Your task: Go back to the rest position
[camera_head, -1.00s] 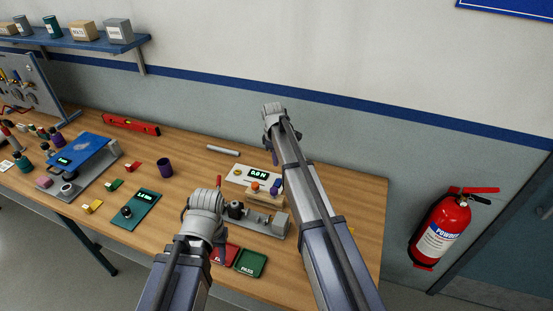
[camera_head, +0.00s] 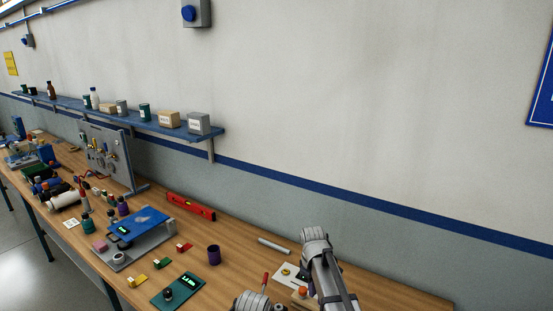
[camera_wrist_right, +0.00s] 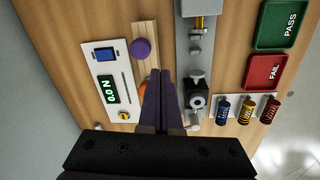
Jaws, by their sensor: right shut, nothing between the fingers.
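My right arm reaches in from the bottom of the head view, with its wrist (camera_head: 315,240) above the back of the bench. Its gripper (camera_wrist_right: 162,80) shows in the right wrist view, with dark purple fingers together and nothing between them. The fingers point over the bench beside a white panel (camera_wrist_right: 108,72) reading 0.0 N and a grey fixture (camera_wrist_right: 194,52). A wooden strip with a purple knob (camera_wrist_right: 141,48) lies ahead of the fingertips.
A green PASS tray (camera_wrist_right: 282,24), a red FAIL tray (camera_wrist_right: 265,73) and blue, yellow and red springs (camera_wrist_right: 246,110) are right of the fingers. A purple cup (camera_head: 213,255), red level (camera_head: 190,206) and wall shelf (camera_head: 130,116) are in the head view.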

